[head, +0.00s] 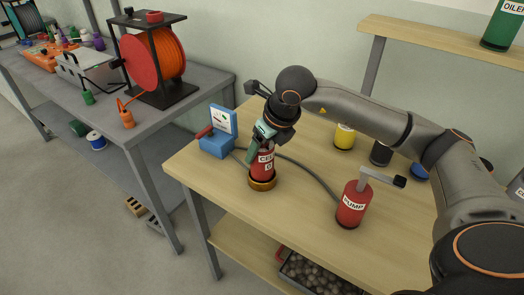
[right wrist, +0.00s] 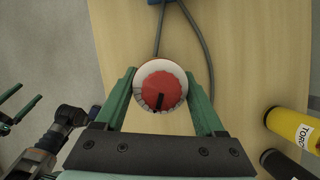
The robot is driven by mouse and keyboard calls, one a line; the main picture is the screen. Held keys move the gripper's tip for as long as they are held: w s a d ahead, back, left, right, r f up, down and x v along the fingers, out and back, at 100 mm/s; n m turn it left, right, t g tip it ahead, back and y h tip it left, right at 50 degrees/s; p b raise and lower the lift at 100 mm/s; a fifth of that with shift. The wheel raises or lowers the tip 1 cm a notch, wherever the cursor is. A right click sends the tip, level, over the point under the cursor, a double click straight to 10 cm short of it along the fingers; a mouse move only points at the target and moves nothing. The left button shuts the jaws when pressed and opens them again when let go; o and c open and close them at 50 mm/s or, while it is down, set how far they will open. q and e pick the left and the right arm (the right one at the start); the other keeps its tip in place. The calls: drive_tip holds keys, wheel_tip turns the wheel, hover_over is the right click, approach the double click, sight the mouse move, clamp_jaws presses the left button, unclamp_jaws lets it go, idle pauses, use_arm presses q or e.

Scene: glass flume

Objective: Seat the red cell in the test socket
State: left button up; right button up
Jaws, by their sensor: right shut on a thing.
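The red cell (head: 263,166) is upright, with a white label on its side. Its lower end is at the brass ring of the test socket (head: 262,185) on the wooden bench; I cannot tell how deep it sits. My right gripper (head: 266,147) is shut on the cell from above. In the right wrist view, the cell's red top (right wrist: 161,91) with a black mark and pale rim lies between the green fingers. The socket is hidden there. My left gripper (right wrist: 18,108) shows at that view's left edge, fingers apart and empty, away from the cell.
A blue tester (head: 216,146) with a raised display stands left of the socket; its grey cable (head: 315,172) crosses the bench. Yellow (head: 345,136) and dark (head: 381,153) containers stand behind. The bench front-left is clear.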

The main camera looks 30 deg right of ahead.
drive_tip(key=shift+f, duration=0.5)
drive_tip(key=shift+f, duration=0.1)
drive_tip(key=shift+f+b, duration=0.15)
drive_tip(key=shift+b, duration=0.15)
drive_tip(key=o, duration=1.2)
drive_tip(key=shift+c, duration=0.2)
drive_tip(key=o, duration=0.3)
